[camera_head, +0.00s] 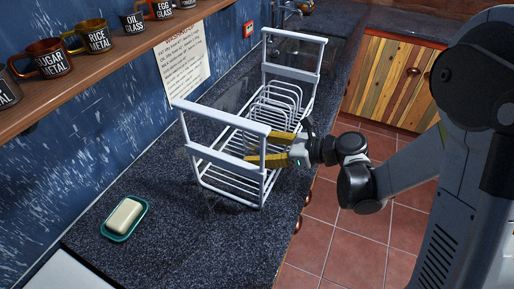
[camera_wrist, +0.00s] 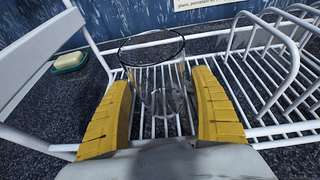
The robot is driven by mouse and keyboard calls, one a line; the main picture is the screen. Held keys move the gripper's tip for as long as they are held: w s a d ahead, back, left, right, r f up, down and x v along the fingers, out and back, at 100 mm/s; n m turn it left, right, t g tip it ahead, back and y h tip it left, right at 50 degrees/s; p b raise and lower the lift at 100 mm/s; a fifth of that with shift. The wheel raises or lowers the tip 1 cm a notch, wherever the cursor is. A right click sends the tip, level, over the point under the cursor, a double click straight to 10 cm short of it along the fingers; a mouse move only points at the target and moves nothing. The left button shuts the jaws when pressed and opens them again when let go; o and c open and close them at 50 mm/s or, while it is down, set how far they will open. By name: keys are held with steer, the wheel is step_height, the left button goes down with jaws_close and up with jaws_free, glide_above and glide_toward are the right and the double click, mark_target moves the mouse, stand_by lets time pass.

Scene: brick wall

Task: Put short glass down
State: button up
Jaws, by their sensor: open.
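A clear short glass (camera_wrist: 158,78) shows in the wrist view, upright, on or just above the wire floor of a white dish rack (camera_wrist: 55,143). The glass is hard to make out in the head view. My gripper (camera_wrist: 163,88) has its two yellow fingers apart on either side of the glass's lower part; I cannot tell whether they touch it. In the head view my gripper (camera_head: 262,148) reaches in from the right, inside the near part of the rack (camera_head: 222,155). The glass's base is partly hard to see through the bars.
Curved plate dividers (camera_head: 275,100) stand in the rack's far half, to the right in the wrist view. A soap bar (camera_head: 125,215) lies in a teal dish on the dark counter (camera_head: 160,190). A shelf (camera_head: 110,65) with several mugs runs along the wall.

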steer(key=s+d+r+n+t+h+p, duration=0.1)
steer(key=s+d+r+n+h, duration=0.2)
steer(key=d+n, duration=0.4)
steer(key=s+d+r+n+t+h+p, duration=0.1)
steer(key=s+d+r+n+h, duration=0.3)
steer(key=d, duration=0.5)
steer(key=s+d+r+n+t+h+p, duration=0.1)
steer(key=s+d+r+n+h, duration=0.2)
steer(key=s+d+n+h, duration=0.3)
steer(key=s+d+n, duration=0.2)
steer(key=n, duration=0.2)
steer(key=shift+s+r, duration=0.3)
steer(key=shift+s, duration=0.05)
steer(key=shift+w, duration=0.1)
stand_by(0.6)
